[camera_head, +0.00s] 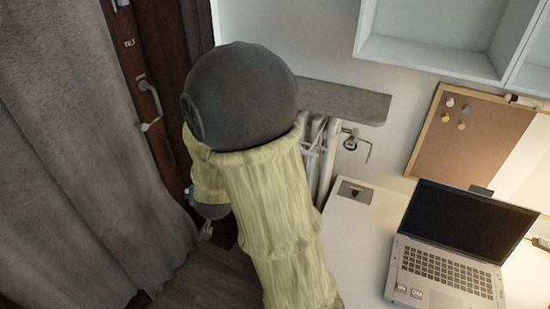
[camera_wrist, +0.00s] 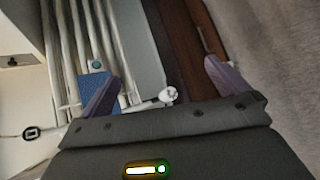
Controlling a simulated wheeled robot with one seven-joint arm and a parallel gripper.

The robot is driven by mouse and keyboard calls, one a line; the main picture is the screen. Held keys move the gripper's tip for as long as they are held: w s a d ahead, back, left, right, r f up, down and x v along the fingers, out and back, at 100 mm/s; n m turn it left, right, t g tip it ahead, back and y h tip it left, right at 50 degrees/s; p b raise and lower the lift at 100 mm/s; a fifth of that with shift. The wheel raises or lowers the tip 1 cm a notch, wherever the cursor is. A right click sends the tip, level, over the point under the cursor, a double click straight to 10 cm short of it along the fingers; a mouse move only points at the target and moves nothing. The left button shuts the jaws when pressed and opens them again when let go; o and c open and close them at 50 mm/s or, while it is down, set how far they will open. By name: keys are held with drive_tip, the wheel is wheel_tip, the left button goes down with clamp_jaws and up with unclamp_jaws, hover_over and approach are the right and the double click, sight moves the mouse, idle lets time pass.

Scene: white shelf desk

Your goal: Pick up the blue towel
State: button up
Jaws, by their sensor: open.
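A small patch of blue cloth, which looks like the blue towel (camera_wrist: 92,88), hangs against the white pipes of a radiator in the wrist view. Part of it is hidden behind the left finger of my gripper (camera_wrist: 163,70). My gripper is open, its two dark purple fingers wide apart with nothing held between them. The towel is at the left finger, not between the fingers; I cannot tell whether they touch. In the head view my arm covers most of the radiator, and no blue towel shows there.
The white radiator (camera_head: 314,150) stands by the wall under a grey ledge (camera_head: 345,101). Its white valve (camera_wrist: 168,95) sits between my fingers in the picture. A dark door (camera_head: 150,70) and a grey curtain (camera_head: 75,150) are left; a desk (camera_head: 352,240) with a laptop (camera_head: 450,265) is right.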

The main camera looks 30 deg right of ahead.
drive_tip(key=w+d+r+m+h, duration=0.1)
drive_tip(key=w+d+m+h, duration=0.1)
drive_tip(key=d+h, duration=0.4)
drive_tip(key=w+d+r+m+h, duration=0.1)
drive_tip(key=w+d+m+h, duration=0.2)
drive_tip(key=d, duration=1.2)
drive_tip(key=m+h, duration=0.1)
drive_tip(key=h, duration=0.2)
drive_tip(key=shift+w+d+r+h, duration=0.2)
drive_tip(key=shift+w+h, duration=0.1)
drive_tip(key=shift+h, duration=0.1)
drive_tip(key=shift+p, duration=0.3)
drive_tip(key=p+x, duration=0.2)
drive_tip(key=x, duration=0.2)
drive_tip(key=shift+d, duration=0.1)
drive_tip(key=shift+w+d, duration=0.25)
drive_tip(key=shift+d, duration=0.15)
drive_tip(key=shift+f, duration=0.1)
